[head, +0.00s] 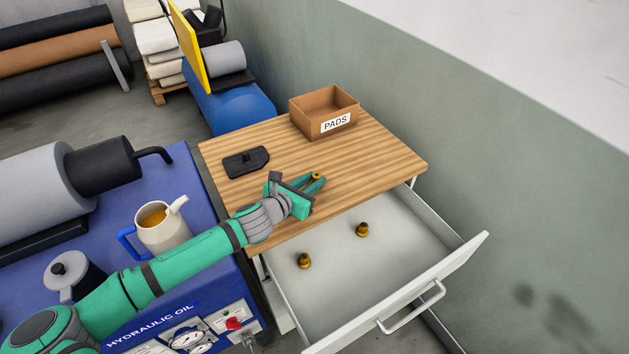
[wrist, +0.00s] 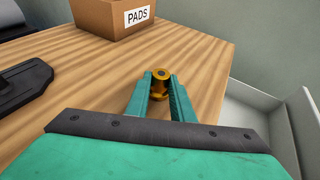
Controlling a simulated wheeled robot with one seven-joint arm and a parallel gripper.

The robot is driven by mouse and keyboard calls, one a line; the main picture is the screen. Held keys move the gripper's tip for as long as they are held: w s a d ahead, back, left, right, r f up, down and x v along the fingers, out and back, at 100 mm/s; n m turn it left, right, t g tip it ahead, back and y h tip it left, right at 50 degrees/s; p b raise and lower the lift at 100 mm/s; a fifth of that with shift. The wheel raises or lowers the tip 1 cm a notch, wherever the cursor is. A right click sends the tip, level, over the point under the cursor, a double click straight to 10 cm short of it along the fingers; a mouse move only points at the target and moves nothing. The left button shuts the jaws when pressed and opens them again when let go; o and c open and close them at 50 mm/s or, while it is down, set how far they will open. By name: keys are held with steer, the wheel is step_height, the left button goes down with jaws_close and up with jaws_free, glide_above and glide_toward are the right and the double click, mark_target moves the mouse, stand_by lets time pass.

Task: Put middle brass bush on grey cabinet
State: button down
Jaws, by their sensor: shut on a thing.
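A brass bush (head: 317,176) is between the fingertips of my gripper (head: 310,181), over the wooden top of the grey cabinet (head: 385,150). In the wrist view the brass bush (wrist: 160,76) stands upright between the fingers of my gripper (wrist: 160,95), which is shut on it. I cannot tell whether its base touches the wood. Two more brass bushes, a rear one (head: 362,229) and a front one (head: 304,261), stand in the open drawer (head: 345,285).
A cardboard box marked PADS (head: 335,122) stands at the back of the top. A black flat object (head: 246,162) lies at its left. The blue hydraulic unit (head: 200,215) with a jug (head: 163,235) adjoins the left side. Wood right of my gripper is clear.

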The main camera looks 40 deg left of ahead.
steer(key=c, duration=1.6)
jaws_free()
steer(key=shift+s+a, duration=0.15)
steer(key=shift+a, duration=0.05)
steer(key=shift+o, duration=0.3)
steer(key=shift+s, duration=0.1)
steer(key=shift+s+r, duration=0.1)
steer(key=shift+r, duration=0.05)
steer(key=v, duration=1)
steer(key=shift+s+d+r, duration=0.1)
steer(key=shift+s+r, duration=0.05)
steer(key=shift+s, duration=0.1)
steer(key=shift+s+d+r, duration=0.15)
steer(key=shift+s, duration=0.2)
steer(key=shift+s, duration=0.15)
